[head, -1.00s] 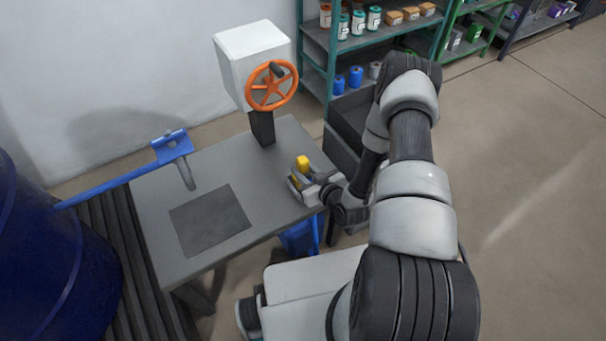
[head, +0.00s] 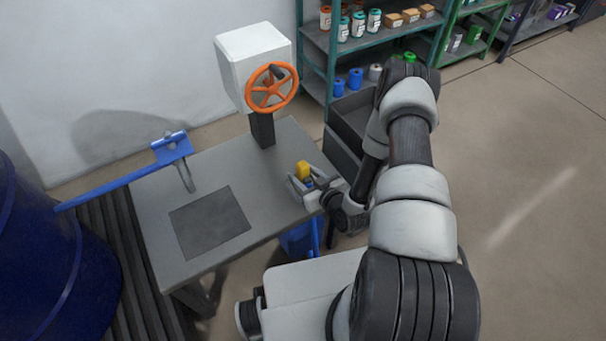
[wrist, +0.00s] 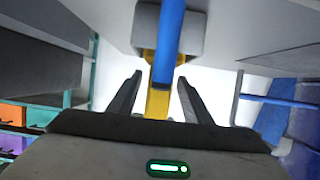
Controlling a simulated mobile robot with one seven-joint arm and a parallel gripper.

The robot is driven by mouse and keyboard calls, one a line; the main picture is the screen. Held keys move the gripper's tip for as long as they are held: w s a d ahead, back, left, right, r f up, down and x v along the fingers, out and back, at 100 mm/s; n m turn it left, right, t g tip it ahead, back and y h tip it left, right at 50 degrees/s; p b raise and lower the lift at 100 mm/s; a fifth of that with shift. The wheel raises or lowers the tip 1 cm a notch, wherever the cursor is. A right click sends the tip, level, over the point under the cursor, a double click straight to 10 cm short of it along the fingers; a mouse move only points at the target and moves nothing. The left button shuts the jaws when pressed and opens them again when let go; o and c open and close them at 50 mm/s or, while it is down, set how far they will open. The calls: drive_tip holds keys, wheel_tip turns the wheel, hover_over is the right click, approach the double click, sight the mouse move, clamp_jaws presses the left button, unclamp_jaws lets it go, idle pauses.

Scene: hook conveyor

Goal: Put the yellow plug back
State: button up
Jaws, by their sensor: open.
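The yellow plug (head: 303,168) is at the right edge of the grey table, between the fingers of my gripper (head: 312,178). In the wrist view, my gripper (wrist: 156,95) is open, one finger on each side of the yellow plug (wrist: 156,103), with light gaps beside it.
An orange handwheel (head: 271,88) on a white box (head: 250,60) stands on the table (head: 160,215) behind the plug. A blue lever (head: 120,188) lies at left, near a blue drum (head: 50,260). A dark bin (head: 350,115) is behind my arm. Shelves stand at the back.

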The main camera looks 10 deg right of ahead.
drive_tip(key=p+v, duration=0.1)
drive_tip(key=v, duration=1)
drive_tip(key=w+d+r+n+g+h, duration=0.25)
drive_tip(key=w+d+r, duration=0.25)
drive_tip(key=w+r, duration=0.5)
wheel_tip(320, 180, up, 18)
drive_tip(key=s+d+m+g+h, duration=0.1)
drive_tip(key=s+m+g+h, duration=0.1)
drive_tip(key=m+h, duration=0.1)
drive_tip(key=s+a+r+m+g, duration=0.1)
drive_tip(key=s+a+r, duration=0.2)
drive_tip(key=s+r, duration=0.4)
drive_tip(key=s+a+r+m+g+y, duration=0.1)
drive_tip(key=s+a+r, duration=0.3)
drive_tip(key=s, duration=0.5)
drive_tip(key=s+a+r+m+g, duration=0.1)
drive_tip(key=s+a+r, duration=0.1)
drive_tip(key=s+r, duration=0.5)
wheel_tip(320, 180, up, 16)
drive_tip(key=p, duration=1.7)
drive_tip(key=shift+p, duration=0.3)
